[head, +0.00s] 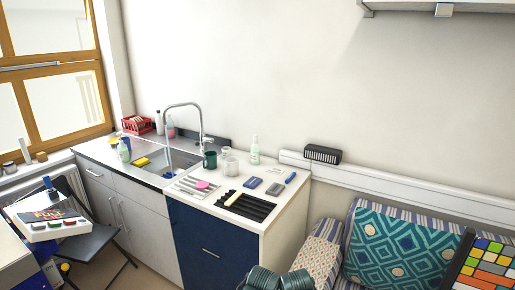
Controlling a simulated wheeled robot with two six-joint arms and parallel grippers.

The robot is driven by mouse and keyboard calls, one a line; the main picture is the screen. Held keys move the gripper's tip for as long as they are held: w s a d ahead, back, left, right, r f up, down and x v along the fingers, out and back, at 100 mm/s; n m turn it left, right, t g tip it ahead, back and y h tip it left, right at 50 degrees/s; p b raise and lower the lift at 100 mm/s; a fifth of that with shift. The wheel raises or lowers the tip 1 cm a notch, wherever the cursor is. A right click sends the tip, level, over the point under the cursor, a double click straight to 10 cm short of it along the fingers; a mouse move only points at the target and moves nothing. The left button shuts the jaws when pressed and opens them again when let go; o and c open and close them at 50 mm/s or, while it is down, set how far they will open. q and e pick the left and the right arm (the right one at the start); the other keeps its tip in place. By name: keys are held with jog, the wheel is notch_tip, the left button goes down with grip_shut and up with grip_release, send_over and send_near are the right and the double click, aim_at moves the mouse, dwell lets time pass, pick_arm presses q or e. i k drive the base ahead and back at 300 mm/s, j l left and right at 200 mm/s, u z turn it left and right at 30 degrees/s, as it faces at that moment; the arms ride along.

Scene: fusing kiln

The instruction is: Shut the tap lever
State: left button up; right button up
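The tap (184,105) is a tall chrome gooseneck at the back of the sink. Its spout arches left over the sink basin (181,160). A small lever (208,139) sticks out to the right low on the tap body; its exact angle is too small to tell. A thin pale streak under the spout looks like running water. Neither of my grippers is in view.
A dark green mug (209,160) and clear glass jars (229,163) stand just right of the tap. A pale bottle (254,150) stands farther right. A red basket (138,125) sits behind left. A folding chair (90,240) stands left of the cabinets.

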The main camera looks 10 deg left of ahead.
aim_at(211, 139)
jog(key=i+j, duration=0.15)
jog(key=j, duration=0.2)
jog(key=i+j, duration=0.1)
jog(key=j, duration=0.25)
jog(key=i+j+u, duration=0.1)
jog(key=j, duration=0.25)
jog(key=i+j, duration=0.15)
jog(key=j, duration=0.2)
jog(key=i+j+u, duration=0.1)
jog(key=j, duration=0.25)
jog(key=i+j+z, duration=0.15)
jog(key=i+j, duration=0.15)
jog(key=i+j+z, duration=0.1)
jog(key=i+j, duration=0.2)
jog(key=j, duration=0.25)
jog(key=i+j+z, duration=0.15)
jog(key=j, duration=0.3)
jog(key=i, duration=0.1)
